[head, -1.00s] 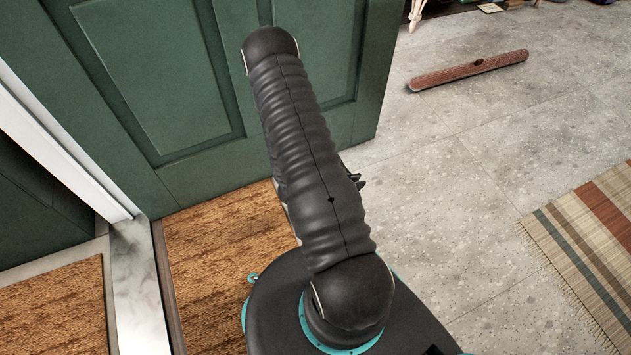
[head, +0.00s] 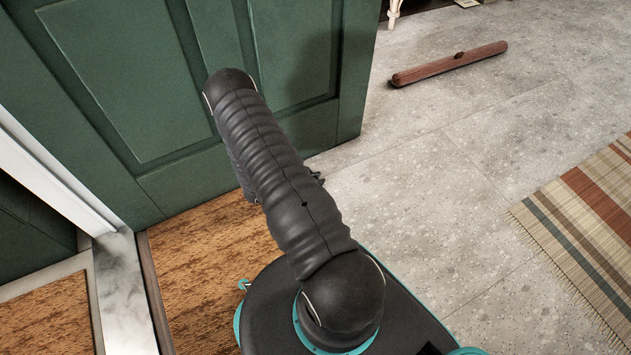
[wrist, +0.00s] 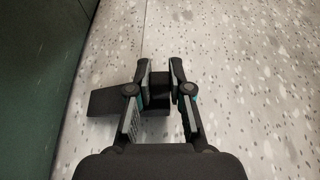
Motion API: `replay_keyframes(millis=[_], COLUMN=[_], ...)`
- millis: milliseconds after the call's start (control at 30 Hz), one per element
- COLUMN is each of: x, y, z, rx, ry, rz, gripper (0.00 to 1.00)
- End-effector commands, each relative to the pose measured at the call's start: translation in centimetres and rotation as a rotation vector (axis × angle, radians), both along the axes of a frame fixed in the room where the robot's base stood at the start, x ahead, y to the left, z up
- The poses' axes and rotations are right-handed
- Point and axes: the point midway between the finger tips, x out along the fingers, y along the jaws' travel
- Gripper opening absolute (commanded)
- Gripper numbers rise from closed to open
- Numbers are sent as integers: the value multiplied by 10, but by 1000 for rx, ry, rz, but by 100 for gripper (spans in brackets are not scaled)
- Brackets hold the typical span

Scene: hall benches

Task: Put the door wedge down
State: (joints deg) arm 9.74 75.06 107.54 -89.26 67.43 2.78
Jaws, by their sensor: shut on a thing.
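The door wedge (wrist: 160,92) is a black block between the fingers of my gripper (wrist: 160,76) in the wrist view. My gripper is shut on it. A flat dark grey shape spreads to the left behind the fingers; I cannot tell whether it is part of the wedge or its shadow. The pale speckled floor (wrist: 235,80) lies below, and I cannot tell whether the wedge touches it. In the head view my arm hides the wedge and nearly all of my gripper.
A green door (head: 180,90) stands on the left, with a brown doormat (head: 205,255) at its foot. A reddish-brown roll (head: 450,63) lies on the floor beyond. A striped rug (head: 590,215) lies at the right. The floor between door and rug is clear.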

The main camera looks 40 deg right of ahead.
Motion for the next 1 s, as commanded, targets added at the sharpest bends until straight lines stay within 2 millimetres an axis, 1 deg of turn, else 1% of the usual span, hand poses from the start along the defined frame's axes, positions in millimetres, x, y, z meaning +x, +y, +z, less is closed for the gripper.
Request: replay_keyframes(millis=[33, 67, 300, 433, 467, 500, 533, 567, 833, 933, 1000], x=[0, 0, 0, 0, 0, 0, 0, 0, 0, 0, 2], y=[0, 0, 0, 0, 0, 0, 0, 0, 0, 0, 8], z=[-7, -8, -7, -10, -10, -10, -10, -10, -9, -6, -3], rx=[0, 0, 0, 0, 0, 0, 0, 0, 0, 0, 0], ry=[1, 0, -1, -1, -1, -1, -1, -1, -1, -1, -1], rz=[0, 0, 0, 0, 0, 0, 0, 0, 0, 1, 3], gripper=[0, 0, 0, 0, 24, 34, 42, 44, 44, 44, 44])
